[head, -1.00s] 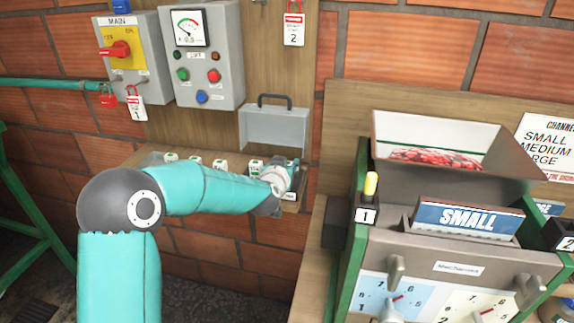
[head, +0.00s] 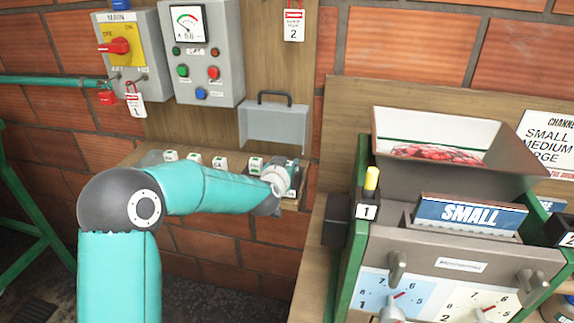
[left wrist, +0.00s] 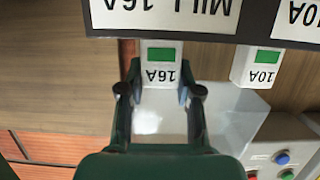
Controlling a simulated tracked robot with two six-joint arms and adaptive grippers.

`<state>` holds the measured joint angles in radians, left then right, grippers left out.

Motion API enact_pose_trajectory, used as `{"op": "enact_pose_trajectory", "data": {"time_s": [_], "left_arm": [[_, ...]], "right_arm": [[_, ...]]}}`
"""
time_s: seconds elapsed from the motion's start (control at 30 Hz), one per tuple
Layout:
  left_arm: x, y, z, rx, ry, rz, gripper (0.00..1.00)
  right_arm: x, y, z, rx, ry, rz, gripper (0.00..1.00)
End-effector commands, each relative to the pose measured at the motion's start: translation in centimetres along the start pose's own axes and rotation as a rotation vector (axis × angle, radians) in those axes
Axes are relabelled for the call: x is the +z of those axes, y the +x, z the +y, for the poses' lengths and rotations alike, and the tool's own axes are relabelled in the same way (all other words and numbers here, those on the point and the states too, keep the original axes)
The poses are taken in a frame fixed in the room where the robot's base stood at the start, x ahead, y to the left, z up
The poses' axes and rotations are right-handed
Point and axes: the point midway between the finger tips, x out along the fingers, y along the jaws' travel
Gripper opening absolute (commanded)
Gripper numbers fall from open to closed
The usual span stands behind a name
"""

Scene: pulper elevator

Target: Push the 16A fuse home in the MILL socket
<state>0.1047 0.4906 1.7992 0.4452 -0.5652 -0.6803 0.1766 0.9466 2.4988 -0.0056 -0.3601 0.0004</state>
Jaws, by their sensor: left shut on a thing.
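The 16A fuse (left wrist: 161,70), white with a green patch, sits between the two fingers of my left gripper (left wrist: 160,82) in the left wrist view. The gripper is shut on it. The fuse's far end meets the dark edge of the block carrying the MILL 16A label (left wrist: 165,10), in line with that label. How deep it sits cannot be told. In the head view my left wrist (head: 278,181) is at the right end of the fuse row and hides the fuse and its socket. My right gripper is not in view.
A 10A fuse (left wrist: 258,66) stands beside the held one. Several white fuses, one at the left (head: 171,155), line the shelf. An open grey cover (head: 273,128) is behind. The SMALL machine (head: 470,217) stands close on the right.

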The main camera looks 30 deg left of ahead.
Motion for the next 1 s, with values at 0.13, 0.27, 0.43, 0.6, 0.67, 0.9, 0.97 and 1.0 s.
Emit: {"op": "enact_pose_trajectory", "data": {"time_s": [0.13, 0.27, 0.43, 0.6, 0.67, 0.9, 0.97, 1.0], "left_arm": [[0.19, 0.06, -0.03, 0.000, 0.000, 0.001, 0.00], [0.16, 0.05, -0.02, 0.000, 0.000, 0.001, 0.00], [0.16, 0.05, -0.02, 0.000, 0.000, 0.000, 0.00], [0.16, 0.05, -0.02, 0.000, 0.000, 0.000, 0.55], [0.16, 0.05, -0.02, 0.000, 0.000, 0.000, 0.63], [0.22, 0.05, -0.01, 0.000, 0.000, -0.001, 0.63], [0.21, -0.01, -0.01, 0.000, 0.000, -0.001, 0.63], [0.20, -0.12, -0.01, 0.000, 0.000, -0.001, 0.63]], "right_arm": [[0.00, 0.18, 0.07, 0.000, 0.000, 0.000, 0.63], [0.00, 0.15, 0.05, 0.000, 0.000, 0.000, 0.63], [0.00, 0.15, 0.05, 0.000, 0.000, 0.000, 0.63], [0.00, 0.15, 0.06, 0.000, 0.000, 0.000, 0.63], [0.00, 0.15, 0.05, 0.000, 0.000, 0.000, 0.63], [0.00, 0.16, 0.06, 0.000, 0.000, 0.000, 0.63], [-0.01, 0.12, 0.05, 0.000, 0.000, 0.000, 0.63], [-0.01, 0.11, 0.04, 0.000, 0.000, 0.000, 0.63]]}}
